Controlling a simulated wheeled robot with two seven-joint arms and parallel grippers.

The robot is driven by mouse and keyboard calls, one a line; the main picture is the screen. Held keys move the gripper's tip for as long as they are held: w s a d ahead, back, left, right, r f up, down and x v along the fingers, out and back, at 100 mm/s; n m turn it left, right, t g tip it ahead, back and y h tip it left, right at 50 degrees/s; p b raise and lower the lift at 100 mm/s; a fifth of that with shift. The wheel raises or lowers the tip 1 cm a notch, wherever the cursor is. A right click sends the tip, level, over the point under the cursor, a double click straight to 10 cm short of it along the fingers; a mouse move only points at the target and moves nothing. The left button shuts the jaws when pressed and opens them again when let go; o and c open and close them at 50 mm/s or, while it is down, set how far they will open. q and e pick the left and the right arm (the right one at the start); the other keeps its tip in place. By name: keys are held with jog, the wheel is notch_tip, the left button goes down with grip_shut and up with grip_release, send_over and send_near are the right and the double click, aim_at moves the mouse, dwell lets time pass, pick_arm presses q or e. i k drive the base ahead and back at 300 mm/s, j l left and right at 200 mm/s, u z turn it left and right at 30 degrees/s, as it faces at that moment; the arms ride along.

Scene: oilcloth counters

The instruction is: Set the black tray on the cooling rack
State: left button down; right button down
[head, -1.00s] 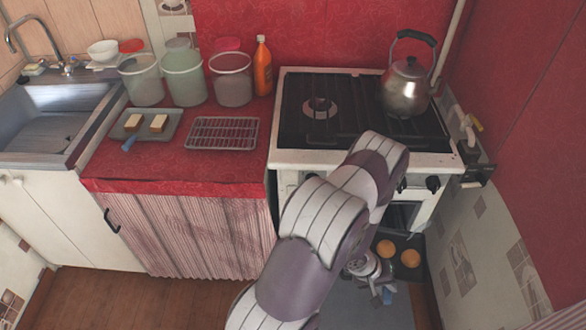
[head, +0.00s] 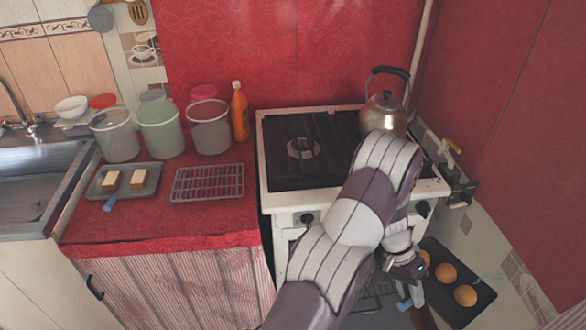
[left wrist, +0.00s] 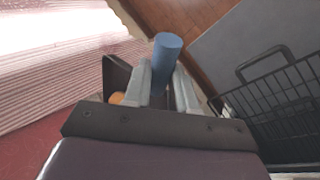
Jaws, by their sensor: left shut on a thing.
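The black tray (head: 483,297) carries round orange-brown buns (head: 465,295) and is held up in front of the stove at the right. My left gripper (head: 408,283) is shut on the tray's blue handle, which stands out between the fingers in the left wrist view (left wrist: 168,50). There the gripper (left wrist: 162,82) hides most of the tray; a dark corner (left wrist: 115,75) and part of a bun (left wrist: 117,98) show. The cooling rack (head: 208,183) is an empty wire grid on the red counter, left of the stove. My right gripper is out of view.
A grey tray (head: 146,174) with two pale blocks lies left of the rack. Several tubs (head: 210,130) and an orange bottle (head: 240,112) stand behind. A kettle (head: 383,113) is on the stove (head: 285,203). A black wire rack (left wrist: 278,95) is low by the oven.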

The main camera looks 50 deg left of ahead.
aim_at(209, 181)
jog(key=k+j+z, duration=0.35)
jog(key=z, duration=0.15)
jog(key=k+z, duration=0.45)
jog(key=k, duration=0.15)
jog(key=k+j+u, duration=0.2)
jog(key=k+u, duration=0.3)
jog(key=k+j+u, duration=0.45)
jog(key=k+l, duration=0.05)
jog(key=k, duration=0.05)
